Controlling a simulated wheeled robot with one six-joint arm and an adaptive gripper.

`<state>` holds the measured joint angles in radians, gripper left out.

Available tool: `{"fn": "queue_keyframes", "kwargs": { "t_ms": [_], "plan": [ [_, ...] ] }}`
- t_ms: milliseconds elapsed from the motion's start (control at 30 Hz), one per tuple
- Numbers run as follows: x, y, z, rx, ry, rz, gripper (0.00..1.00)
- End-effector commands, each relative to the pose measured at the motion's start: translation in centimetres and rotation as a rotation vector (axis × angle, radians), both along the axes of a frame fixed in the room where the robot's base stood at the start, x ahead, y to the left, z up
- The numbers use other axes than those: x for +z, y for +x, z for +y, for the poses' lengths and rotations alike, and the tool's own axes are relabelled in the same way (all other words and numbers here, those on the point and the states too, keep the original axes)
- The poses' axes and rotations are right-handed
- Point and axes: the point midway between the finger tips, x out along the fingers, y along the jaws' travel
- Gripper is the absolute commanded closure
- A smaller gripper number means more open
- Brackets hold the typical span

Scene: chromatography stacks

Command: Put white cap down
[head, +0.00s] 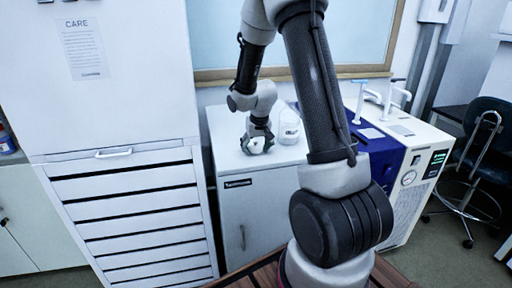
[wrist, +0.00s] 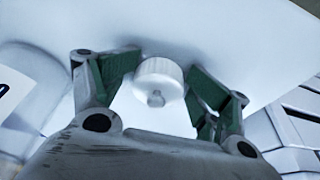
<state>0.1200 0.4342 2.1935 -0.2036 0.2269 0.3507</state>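The white cap (wrist: 158,82) is a short, ribbed round piece with a small knob facing the wrist camera. In the wrist view it sits between the two green-padded fingertips of my gripper (wrist: 163,75), which appear to touch it on both sides. In the head view, my gripper (head: 257,141) points down low over the white cabinet top (head: 228,128), with the cap (head: 255,147) showing pale between its fingers. I cannot tell whether the cap touches the surface. A translucent white bottle (head: 290,127) stands just right of my gripper; its rounded side and label show at left in the wrist view (wrist: 30,85).
A blue and white instrument (head: 385,135) with taps and a gauge stands right of the cabinet. A tall white drawer unit (head: 130,215) stands to the left. A window (head: 340,38) is behind. The cabinet top left and front of my gripper is clear.

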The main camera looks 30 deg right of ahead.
Motion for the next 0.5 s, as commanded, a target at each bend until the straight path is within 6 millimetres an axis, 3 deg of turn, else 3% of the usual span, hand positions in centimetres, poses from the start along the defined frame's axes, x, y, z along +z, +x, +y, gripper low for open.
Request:
{"fn": "queue_keyframes", "kwargs": {
  "t_ms": [167,500],
  "plan": [
    [1.4,0.2,0.0,0.001,-0.001,-0.007,0.34],
    [8.9,-1.9,0.6,0.001,-0.002,-0.010,0.34]
  ]
}}
